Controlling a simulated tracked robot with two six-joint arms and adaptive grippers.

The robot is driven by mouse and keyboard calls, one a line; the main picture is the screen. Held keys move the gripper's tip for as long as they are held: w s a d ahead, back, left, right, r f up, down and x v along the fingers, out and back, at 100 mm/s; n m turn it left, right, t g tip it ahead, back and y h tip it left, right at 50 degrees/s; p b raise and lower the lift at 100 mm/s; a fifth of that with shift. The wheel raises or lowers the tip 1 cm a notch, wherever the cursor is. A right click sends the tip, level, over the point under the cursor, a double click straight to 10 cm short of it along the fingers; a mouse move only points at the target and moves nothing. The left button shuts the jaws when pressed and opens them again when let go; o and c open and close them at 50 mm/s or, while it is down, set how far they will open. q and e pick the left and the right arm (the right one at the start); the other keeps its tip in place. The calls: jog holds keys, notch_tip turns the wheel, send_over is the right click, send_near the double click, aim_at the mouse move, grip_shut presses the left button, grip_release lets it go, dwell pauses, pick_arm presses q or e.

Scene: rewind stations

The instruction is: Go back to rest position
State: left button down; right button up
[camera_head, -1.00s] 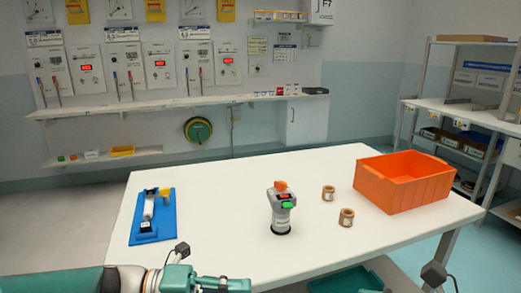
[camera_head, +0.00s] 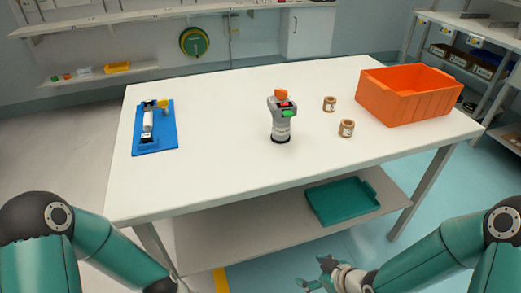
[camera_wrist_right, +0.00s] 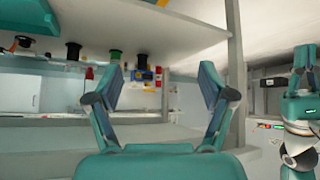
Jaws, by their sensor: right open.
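My right gripper (camera_head: 325,272) is low in front of the table at the bottom of the head view. Its two fingers stand apart and empty in the right wrist view (camera_wrist_right: 163,85). My left arm comes in at the lower left of the head view; its gripper is not visible there. The white table (camera_head: 220,100) carries a grey device with orange and green parts (camera_head: 281,115), two brown rolls (camera_head: 329,104) (camera_head: 346,128), an orange bin (camera_head: 410,98) and a blue board with a white cylinder (camera_head: 154,127).
A teal tray (camera_head: 342,201) lies on the table's lower shelf (camera_head: 240,235). The table's front edge lies just beyond both arms. A shelving rack (camera_head: 470,45) stands at the right, and a green hose reel (camera_head: 194,42) hangs on the back wall. Floor shows between my arms.

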pick_arm(q)
jog(key=s+f+m+t, duration=0.1)
jog(key=s+f+m, duration=0.25)
jog(key=m, duration=0.75)
pick_arm(e)
jog(key=s+a+f+m+g+h, duration=0.2)
jog(key=s+f+m+g, duration=0.4)
jog(key=s+f+m, duration=0.7)
pick_arm(q)
notch_tip(320, 180, up, 18)
jog(key=p, duration=1.8)
jog(key=shift+w+d+y+p, duration=0.25)
jog(key=shift+w+y+p, duration=0.05)
jog(key=shift+w+p, duration=0.1)
pick_arm(e)
notch_tip(320, 180, up, 21)
jog(key=n, duration=0.2)
jog(key=shift+s+d+f, duration=0.15)
jog(key=shift+s+f, duration=0.05)
jog(key=shift+s, duration=0.2)
